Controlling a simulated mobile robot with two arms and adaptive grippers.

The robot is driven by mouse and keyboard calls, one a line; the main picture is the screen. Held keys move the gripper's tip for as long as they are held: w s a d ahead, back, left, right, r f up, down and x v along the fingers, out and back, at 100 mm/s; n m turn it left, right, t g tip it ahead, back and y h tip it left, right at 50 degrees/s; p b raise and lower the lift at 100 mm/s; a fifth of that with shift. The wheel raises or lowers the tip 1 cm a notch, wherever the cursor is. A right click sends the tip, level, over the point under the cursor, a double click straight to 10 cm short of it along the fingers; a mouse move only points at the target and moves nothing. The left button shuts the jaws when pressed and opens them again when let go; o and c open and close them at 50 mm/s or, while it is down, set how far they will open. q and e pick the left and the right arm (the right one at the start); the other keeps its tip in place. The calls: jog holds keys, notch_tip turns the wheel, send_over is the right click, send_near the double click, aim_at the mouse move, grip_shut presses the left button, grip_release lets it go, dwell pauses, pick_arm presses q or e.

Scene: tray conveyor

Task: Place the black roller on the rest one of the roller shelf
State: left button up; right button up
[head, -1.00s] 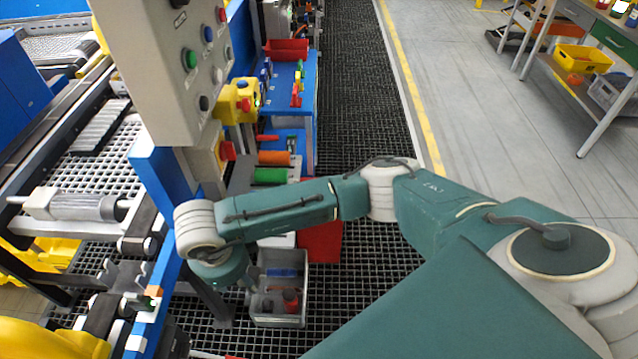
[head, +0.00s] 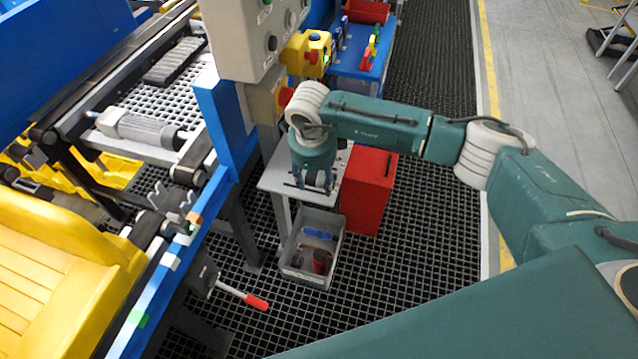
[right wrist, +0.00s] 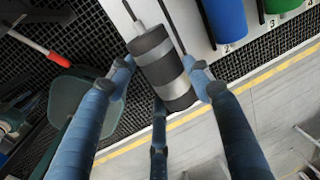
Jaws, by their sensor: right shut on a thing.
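The black roller (right wrist: 160,62), dark with grey bands, is between the fingers of my right gripper (right wrist: 159,75) in the right wrist view. The gripper is shut on it. In the head view my right gripper (head: 316,180) points down at the roller shelf (head: 274,181), a pale surface beside the blue post. In the right wrist view the roller overlaps the pale shelf (right wrist: 192,38), left of a blue roller (right wrist: 225,18) at mark 2. A green roller (right wrist: 282,4) is by mark 3. I cannot tell whether the black roller touches the shelf. My left gripper is out of view.
A grey bin (head: 291,262) with small parts stands on the grating just below the shelf. A red box (head: 368,192) is close on the right. A control box (head: 258,42) and blue post (head: 222,108) stand left of my arm. A red-handled lever (head: 256,302) sticks out low.

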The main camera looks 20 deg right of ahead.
aim_at(319, 182)
jog(key=shift+w+d, duration=0.25)
jog(key=shift+w, duration=0.3)
jog(key=f, duration=0.1)
jog(key=f+b, duration=0.2)
jog(key=shift+w+d, duration=0.25)
jog(key=shift+w, duration=0.05)
jog(key=shift+f, duration=0.3)
jog(key=shift+w, duration=0.1)
jog(key=shift+r, duration=0.1)
jog(key=shift+b, duration=0.3)
jog(key=o, duration=1.5)
jog(key=shift+f, duration=0.2)
